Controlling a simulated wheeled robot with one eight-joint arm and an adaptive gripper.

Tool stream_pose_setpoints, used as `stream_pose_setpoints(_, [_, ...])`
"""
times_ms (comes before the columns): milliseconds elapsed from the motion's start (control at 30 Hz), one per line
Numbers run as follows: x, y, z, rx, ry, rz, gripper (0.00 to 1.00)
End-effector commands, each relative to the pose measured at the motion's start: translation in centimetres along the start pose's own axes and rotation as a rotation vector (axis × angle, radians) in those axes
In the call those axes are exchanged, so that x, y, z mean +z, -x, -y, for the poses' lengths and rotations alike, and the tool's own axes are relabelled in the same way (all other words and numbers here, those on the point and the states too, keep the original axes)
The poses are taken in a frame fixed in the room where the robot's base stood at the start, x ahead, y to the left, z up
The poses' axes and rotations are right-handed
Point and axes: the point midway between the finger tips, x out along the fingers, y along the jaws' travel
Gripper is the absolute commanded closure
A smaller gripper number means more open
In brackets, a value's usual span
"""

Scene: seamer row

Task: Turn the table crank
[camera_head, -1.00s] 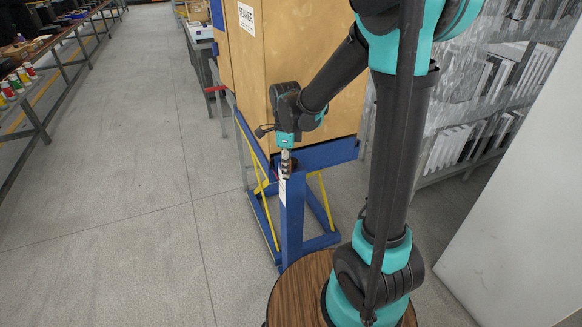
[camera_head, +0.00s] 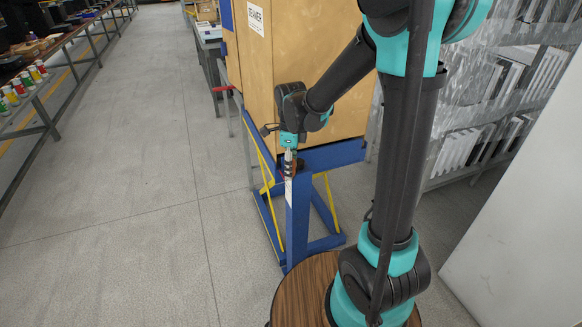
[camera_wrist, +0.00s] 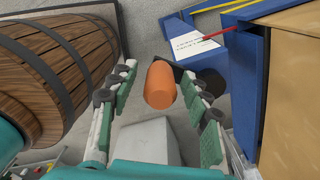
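The orange crank handle (camera_wrist: 160,85) stands between my gripper's fingers in the wrist view. My gripper (camera_wrist: 157,108) is open, with a finger on each side of the handle and a visible gap on both sides. In the head view my gripper (camera_head: 289,168) points down at the top of a blue post (camera_head: 298,220) on the front of the blue table frame (camera_head: 335,154). The handle is not clearly visible there, and the rest of the crank is mostly hidden.
A tall tan cabinet (camera_head: 300,75) stands on the blue frame behind my gripper. A red rod (camera_wrist: 228,31) sticks out from the blue frame. Wrapped racks (camera_head: 480,110) stand at the right and a long bench (camera_head: 50,65) at the left. The floor (camera_head: 130,160) between is clear.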

Motion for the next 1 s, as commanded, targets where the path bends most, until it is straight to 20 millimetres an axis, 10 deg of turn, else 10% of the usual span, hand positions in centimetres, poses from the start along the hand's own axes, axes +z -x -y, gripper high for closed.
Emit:
stream_pose_setpoints(367, [0.0, 0.9, 0.0, 0.000, 0.000, 0.000, 0.52])
stream_pose_setpoints(1000, [0.0, 11.2, 0.0, 0.000, 0.000, 0.000, 0.52])
